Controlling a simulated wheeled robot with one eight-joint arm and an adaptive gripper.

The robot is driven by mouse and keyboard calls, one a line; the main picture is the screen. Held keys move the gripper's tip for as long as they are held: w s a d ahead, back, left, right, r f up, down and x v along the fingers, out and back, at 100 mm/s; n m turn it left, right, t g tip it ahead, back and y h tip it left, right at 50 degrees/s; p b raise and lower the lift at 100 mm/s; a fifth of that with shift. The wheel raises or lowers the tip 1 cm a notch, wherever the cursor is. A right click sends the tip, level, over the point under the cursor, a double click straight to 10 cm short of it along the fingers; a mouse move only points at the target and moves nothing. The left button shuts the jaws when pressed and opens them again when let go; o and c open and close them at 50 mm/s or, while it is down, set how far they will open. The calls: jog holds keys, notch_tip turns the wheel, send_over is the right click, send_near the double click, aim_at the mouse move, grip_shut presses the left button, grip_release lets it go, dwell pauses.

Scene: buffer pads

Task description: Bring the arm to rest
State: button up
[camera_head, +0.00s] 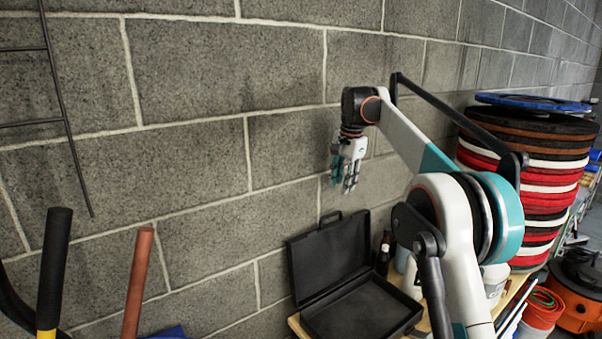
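My arm reaches up and over from the lower right, with its elbow bent in front of the stack of pads. My gripper (346,186) hangs from the wrist with its fingers pointing down. It is in the air in front of the block wall, above the open black case. Nothing shows between the fingers. They are small and seen at an angle, so I cannot tell how far apart they are.
An open, empty-looking black case (325,288) lies on a wooden bench below the gripper. Round buffer pads (560,165) are stacked at the right, partly behind my arm. An orange machine (577,296) stands at lower right. Handles (53,268) rise at lower left. The grey wall (200,165) is close behind.

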jog(key=s+d+f+n+t+b, duration=0.15)
jog(key=s+b, duration=0.25)
jog(key=s, duration=0.5)
jog(key=s+d+f+n+t+b, duration=0.1)
jog(key=s+f+n+b, duration=0.2)
jog(key=s, duration=0.5)
jog(key=s+d+f+n+t+b, duration=0.15)
jog(key=s+b, duration=0.25)
jog(key=s, duration=0.5)
jog(key=s+f+n+t+b, duration=0.1)
jog(key=s+f+n+b, duration=0.3)
jog(key=s+f, duration=1.9)
notch_tip(320, 180, down, 2)
jog(key=b, duration=0.5)
jog(key=shift+s+d+h, duration=0.2)
jog(key=shift+d+h, duration=0.1)
jog(key=shift+h, duration=0.1)
